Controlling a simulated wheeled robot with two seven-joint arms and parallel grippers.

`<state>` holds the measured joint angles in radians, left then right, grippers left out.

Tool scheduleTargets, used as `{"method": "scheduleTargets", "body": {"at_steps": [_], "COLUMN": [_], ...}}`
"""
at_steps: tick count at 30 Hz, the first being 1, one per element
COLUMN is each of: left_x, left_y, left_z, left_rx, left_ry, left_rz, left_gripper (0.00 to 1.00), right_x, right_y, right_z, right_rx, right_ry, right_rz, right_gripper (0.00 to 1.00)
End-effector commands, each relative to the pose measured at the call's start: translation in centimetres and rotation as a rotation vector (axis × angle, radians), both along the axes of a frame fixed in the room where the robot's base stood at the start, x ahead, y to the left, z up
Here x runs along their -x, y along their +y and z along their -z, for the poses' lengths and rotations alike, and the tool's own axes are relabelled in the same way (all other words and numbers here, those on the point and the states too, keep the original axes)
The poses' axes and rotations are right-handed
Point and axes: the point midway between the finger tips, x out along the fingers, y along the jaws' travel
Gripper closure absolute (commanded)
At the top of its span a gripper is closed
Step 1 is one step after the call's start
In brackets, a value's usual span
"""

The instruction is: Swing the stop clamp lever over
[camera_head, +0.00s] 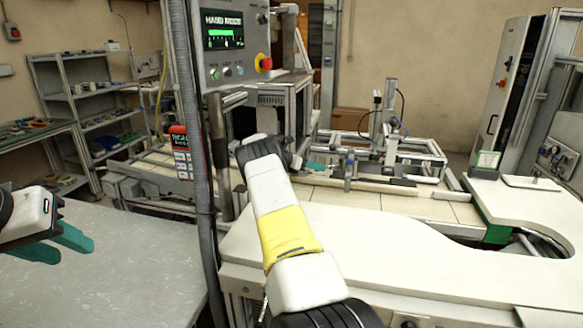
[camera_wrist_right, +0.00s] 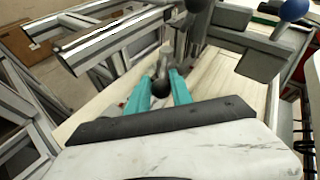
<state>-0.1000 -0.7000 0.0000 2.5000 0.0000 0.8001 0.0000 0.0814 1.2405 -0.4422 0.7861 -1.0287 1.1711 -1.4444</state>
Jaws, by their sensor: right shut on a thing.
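In the head view my right gripper (camera_head: 316,167) reaches in over the conveyor fixture, and the lever cannot be made out there. My left gripper (camera_head: 66,242) is at the far left over the grey table, with its two teal fingers apart and nothing between them.
A grey metal block (camera_wrist_right: 243,55) stands close to the right of the knob, with a blue ball knob (camera_wrist_right: 291,10) beyond it. Aluminium rails (camera_wrist_right: 115,38) lie to the left. The control panel (camera_head: 230,45) and its post stand beside my right arm. The grey table (camera_head: 110,275) is bare.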

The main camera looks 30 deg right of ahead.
Motion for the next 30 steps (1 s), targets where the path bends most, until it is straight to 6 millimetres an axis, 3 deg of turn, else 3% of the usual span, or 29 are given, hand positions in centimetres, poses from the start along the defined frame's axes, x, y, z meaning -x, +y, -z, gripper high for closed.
{"method": "scheduleTargets", "body": {"at_steps": [3, 4, 6, 7, 17, 30], "left_x": [0.0, 0.0, 0.0, 0.0, 0.0, 0.0], "left_y": [0.0, 0.0, 0.0, 0.0, 0.0, 0.0], "left_z": [0.0, 0.0, 0.0, 0.0, 0.0, 0.0], "left_rx": [0.000, 0.000, 0.000, 0.000, 0.000, 0.000], "left_ry": [0.000, 0.000, 0.000, 0.000, 0.000, 0.000], "left_rz": [0.000, 0.000, 0.000, 0.000, 0.000, 0.000], "left_gripper": [0.64, 0.64, 0.64, 0.64, 0.64, 0.64], "right_x": [-0.5, -0.5, -0.5, -0.4, -0.4, -0.8], "right_y": [-0.3, -0.3, -0.2, -0.2, 0.2, 6.0], "right_z": [-0.5, -0.5, -0.4, -0.4, -0.3, -2.7], "right_rx": [0.006, 0.007, 0.006, 0.005, 0.001, 0.002], "right_ry": [-0.011, -0.011, -0.010, -0.010, -0.006, -0.007], "right_rz": [-0.015, -0.015, -0.015, -0.015, -0.011, -0.013], "right_gripper": [1.00, 0.68, 0.54, 0.52, 0.52, 0.52]}}
